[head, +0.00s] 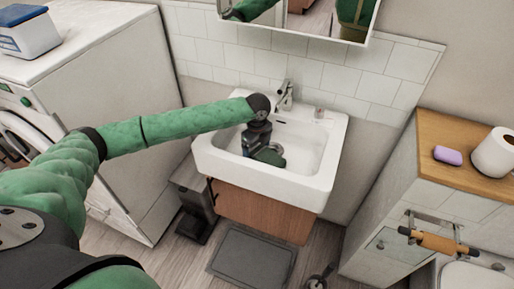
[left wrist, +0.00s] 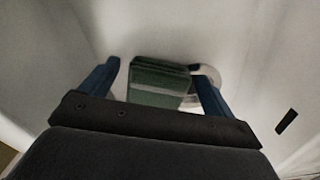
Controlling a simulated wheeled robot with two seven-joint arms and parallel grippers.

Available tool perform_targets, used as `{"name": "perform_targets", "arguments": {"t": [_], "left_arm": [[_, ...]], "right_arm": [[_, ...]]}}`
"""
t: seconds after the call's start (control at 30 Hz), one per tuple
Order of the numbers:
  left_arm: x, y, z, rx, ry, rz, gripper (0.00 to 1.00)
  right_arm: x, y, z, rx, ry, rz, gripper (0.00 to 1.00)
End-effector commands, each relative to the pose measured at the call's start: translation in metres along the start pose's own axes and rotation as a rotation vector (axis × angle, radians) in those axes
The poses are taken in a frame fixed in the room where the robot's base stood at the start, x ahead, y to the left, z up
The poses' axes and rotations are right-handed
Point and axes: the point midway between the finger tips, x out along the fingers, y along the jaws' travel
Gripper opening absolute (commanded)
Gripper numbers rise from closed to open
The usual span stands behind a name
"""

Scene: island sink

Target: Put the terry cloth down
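The terry cloth (head: 270,156) is a folded dark green piece inside the white sink basin (head: 328,160). In the left wrist view the cloth (left wrist: 160,80) sits between the two blue fingers of my left gripper (left wrist: 159,70), close to the right finger, with a clear gap to the left finger. The fingers are spread apart. In the head view my left gripper (head: 256,138) points down into the basin and hides part of the cloth. Whether the cloth touches the right finger is hard to tell. My right gripper does not show.
The tap (head: 285,95) rises at the back of the sink, close to my left wrist. A wooden-topped cabinet (head: 440,135) with a purple soap (head: 448,155) and a paper roll (head: 494,153) stands right. A washing machine (head: 100,90) stands left. A grey mat (head: 252,260) lies below.

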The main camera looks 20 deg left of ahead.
Motion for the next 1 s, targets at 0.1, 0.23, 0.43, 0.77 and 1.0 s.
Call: {"name": "perform_targets", "arguments": {"t": [0.1,0.23,0.43,0.77,1.0], "left_arm": [[0.0,0.0,0.0,0.0,0.0,0.0,0.89],[-0.002,0.0,0.0,0.0,0.0,0.0,0.89],[-0.024,0.0,0.0,0.001,0.0,-0.002,0.89],[-0.088,-0.001,0.0,0.001,-0.001,-0.003,0.89],[-0.116,-0.001,0.0,0.0,0.0,-0.001,0.89]], "right_arm": [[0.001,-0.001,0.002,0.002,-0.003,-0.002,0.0],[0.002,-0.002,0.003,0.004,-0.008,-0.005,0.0],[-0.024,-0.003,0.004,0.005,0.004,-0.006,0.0],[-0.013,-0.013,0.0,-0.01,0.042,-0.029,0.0],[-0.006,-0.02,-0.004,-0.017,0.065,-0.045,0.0]]}}
